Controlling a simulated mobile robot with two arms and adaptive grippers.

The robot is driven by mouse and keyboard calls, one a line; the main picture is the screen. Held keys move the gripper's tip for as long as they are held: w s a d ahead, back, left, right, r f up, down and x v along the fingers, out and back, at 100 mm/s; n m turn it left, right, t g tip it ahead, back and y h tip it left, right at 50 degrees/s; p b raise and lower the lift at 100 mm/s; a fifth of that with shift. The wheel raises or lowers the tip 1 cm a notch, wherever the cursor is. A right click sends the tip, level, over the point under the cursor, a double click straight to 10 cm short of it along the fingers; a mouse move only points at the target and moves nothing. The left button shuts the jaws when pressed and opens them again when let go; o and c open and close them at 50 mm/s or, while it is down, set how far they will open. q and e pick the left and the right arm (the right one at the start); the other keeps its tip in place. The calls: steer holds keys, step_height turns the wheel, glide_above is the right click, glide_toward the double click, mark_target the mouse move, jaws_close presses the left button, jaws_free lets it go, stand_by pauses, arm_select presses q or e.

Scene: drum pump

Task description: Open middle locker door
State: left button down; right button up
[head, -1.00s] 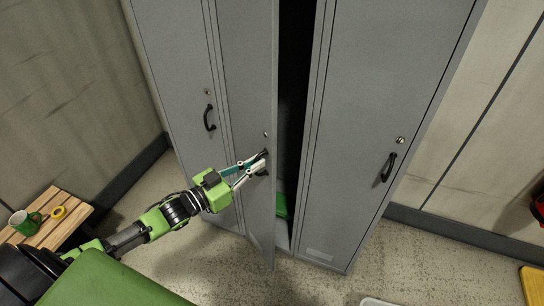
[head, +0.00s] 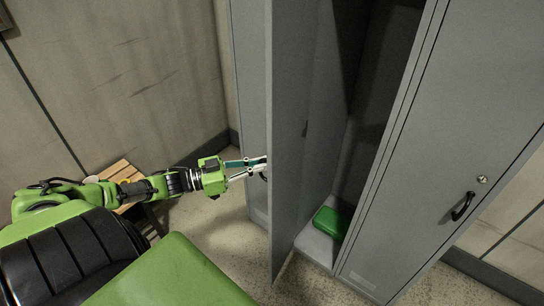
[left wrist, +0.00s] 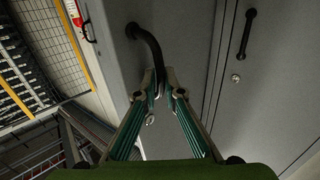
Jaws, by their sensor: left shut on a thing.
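The middle locker door (head: 286,140) stands swung wide open, seen nearly edge-on in the head view. My left gripper (head: 262,167) is at its outer face, on the left side of the door. In the left wrist view my left gripper (left wrist: 160,88) is shut on the black door handle (left wrist: 147,42), with the fingertips around its lower end. The middle locker's inside (head: 350,130) shows, with a green box (head: 331,222) on its floor. My right gripper is not in view.
The right locker door (head: 450,150) is closed, with its black handle (head: 462,206) and lock. The left locker (head: 250,90) is mostly hidden behind the open door. A small wooden slatted table (head: 121,172) stands at the left, partly behind my arm.

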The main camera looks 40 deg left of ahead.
arm_select(q)
steer(key=shift+w+a, duration=0.1)
steer(key=shift+a, duration=1.1)
steer(key=c, duration=2.2)
jaws_free()
steer(key=v, duration=1.2)
steer(key=shift+d, duration=0.1)
